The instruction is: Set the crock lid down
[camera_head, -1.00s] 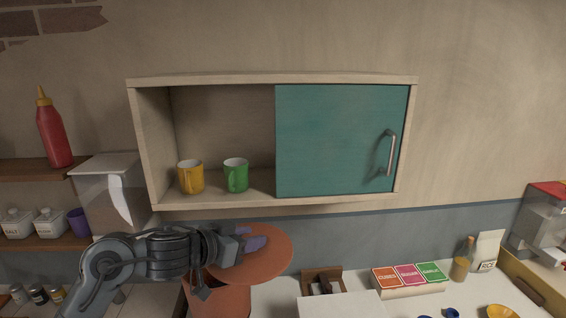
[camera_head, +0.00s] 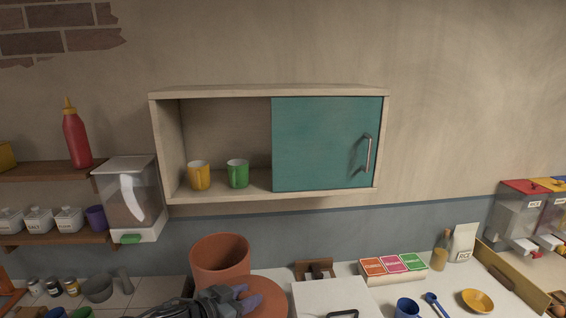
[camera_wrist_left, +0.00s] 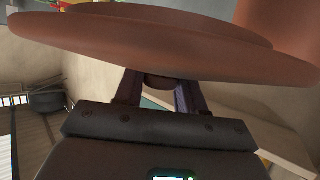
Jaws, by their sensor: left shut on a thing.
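The terracotta crock (camera_head: 221,262) stands on the counter in the head view, open at the top. Its round terracotta lid (camera_head: 272,298) is beside it, at the lower right and nearer to me. My left gripper (camera_head: 248,300) is shut on the lid. In the left wrist view, its two fingers (camera_wrist_left: 158,92) close on the lid's small knob, and the lid (camera_wrist_left: 180,42) spreads broadly across the top of the picture. Part of the crock (camera_wrist_left: 285,22) shows at the upper right there. Whether the lid touches the counter I cannot tell. My right gripper is not in view.
A white box with a dark handle (camera_head: 335,300) stands close to the right of the lid. Behind it are a brown wooden holder (camera_head: 314,270) and a tray of colored cards (camera_head: 393,266). A blue mug (camera_head: 407,308) and a yellow bowl (camera_head: 477,300) are farther right.

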